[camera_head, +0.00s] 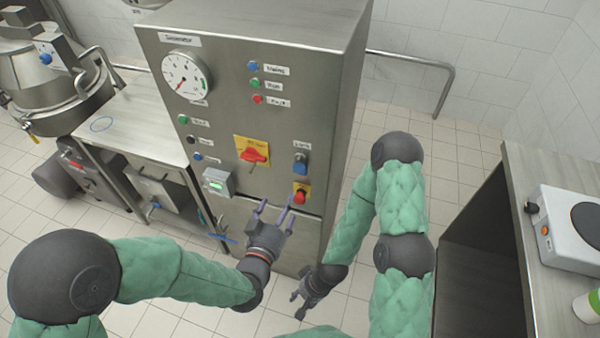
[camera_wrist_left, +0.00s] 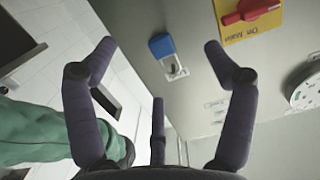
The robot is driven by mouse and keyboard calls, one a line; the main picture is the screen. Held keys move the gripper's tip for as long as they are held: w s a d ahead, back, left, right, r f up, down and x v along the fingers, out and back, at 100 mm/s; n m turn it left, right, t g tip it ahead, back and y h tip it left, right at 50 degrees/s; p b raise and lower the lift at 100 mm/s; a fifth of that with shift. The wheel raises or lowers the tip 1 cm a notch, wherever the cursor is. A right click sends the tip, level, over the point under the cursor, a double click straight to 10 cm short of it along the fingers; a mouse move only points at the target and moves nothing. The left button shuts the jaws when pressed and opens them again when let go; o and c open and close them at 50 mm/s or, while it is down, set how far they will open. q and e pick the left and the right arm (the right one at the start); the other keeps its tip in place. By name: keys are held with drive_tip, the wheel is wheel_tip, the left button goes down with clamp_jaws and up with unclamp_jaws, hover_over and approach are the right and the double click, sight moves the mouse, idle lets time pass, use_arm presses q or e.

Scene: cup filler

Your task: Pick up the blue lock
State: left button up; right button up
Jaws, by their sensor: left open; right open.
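My left gripper (camera_head: 272,212) is open and empty in front of the cabinet, below and left of the lock in the head view. My right gripper (camera_head: 304,300) is open and low, near the cabinet's foot.
The red switch (camera_head: 254,155) and a red emergency knob (camera_head: 301,196) sit near the lock. A gauge (camera_head: 185,76) and several buttons are higher and left. A steel side table (camera_head: 140,118) stands left, and a counter with a white device (camera_head: 568,230) right.

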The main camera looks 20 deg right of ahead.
sight(302, 168)
use_arm(q)
drive_tip(key=shift+m+t+h, duration=0.3)
drive_tip(key=shift+t+h, duration=0.2)
drive_tip(key=shift+w+d+r+b, duration=0.45)
drive_tip(key=shift+w+d+r, duration=0.1)
drive_tip(key=shift+w+d, duration=0.75)
drive_tip(key=shift+w+d+r+b, duration=0.45)
drive_tip(key=shift+w+d+r, duration=0.05)
drive_tip(key=shift+w+d, duration=0.75)
drive_tip(key=shift+w+d+r+b, duration=0.45)
drive_tip(key=shift+w+d+r, duration=0.1)
drive_tip(key=shift+w+d, duration=0.7)
drive_tip(key=shift+a, duration=0.1)
drive_tip(key=c, duration=1.4)
